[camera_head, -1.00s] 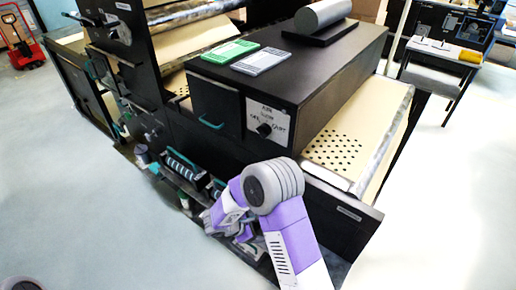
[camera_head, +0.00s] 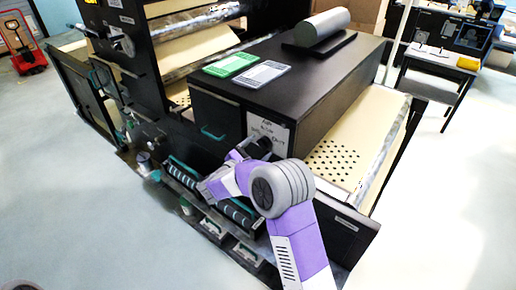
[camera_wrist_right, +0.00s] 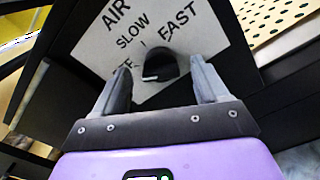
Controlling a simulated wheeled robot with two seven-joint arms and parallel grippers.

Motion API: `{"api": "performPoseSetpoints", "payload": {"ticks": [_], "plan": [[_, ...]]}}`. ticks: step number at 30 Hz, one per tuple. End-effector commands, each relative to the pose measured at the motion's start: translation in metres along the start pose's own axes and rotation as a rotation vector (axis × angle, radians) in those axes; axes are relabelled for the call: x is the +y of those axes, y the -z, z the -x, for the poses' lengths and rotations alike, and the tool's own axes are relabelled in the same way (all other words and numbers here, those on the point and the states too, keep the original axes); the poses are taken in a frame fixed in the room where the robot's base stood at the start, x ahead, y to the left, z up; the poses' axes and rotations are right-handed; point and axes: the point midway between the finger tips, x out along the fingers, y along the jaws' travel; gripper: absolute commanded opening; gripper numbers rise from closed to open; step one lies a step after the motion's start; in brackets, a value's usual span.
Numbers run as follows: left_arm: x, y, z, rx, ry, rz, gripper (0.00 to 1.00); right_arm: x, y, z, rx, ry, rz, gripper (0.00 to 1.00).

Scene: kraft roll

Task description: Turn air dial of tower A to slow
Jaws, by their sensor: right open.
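The air dial (camera_wrist_right: 160,66) is a black round knob with a pale pointer mark, on a white label plate (camera_wrist_right: 97,45) on the black tower's front face. The plate reads AIR, SLOW and FAST, with another word partly hidden at the left. The pointer mark sits at the knob's lower left. My right gripper (camera_wrist_right: 160,82) is open, with one finger on each side of the knob and a gap to it. In the head view, my right gripper (camera_head: 258,148) is in front of the plate (camera_head: 279,132) and hides the dial. My left gripper is out of view.
The black tower housing (camera_head: 330,85) carries a green card (camera_head: 230,65), a grey card (camera_head: 261,75) and a grey cylinder (camera_head: 323,24). A teal handle (camera_head: 212,135) is left of the plate. A perforated tan sheet (camera_head: 335,160) lies to the right.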

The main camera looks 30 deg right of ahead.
Motion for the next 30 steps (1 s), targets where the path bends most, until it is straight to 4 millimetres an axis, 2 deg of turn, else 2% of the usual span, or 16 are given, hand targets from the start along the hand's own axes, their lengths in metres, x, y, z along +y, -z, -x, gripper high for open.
{"api": "performPoseSetpoints", "payload": {"ticks": [10,21,30], "plan": [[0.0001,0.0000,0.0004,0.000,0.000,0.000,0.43,0.0001,0.0003,-0.0059,0.001,-0.001,0.000,0.73],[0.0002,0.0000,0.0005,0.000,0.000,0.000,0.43,-0.0001,0.0004,-0.0057,0.001,0.000,0.000,0.18],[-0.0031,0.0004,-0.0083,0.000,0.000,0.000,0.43,-0.0012,0.0018,-0.0055,0.001,0.000,-0.038,0.17]]}}
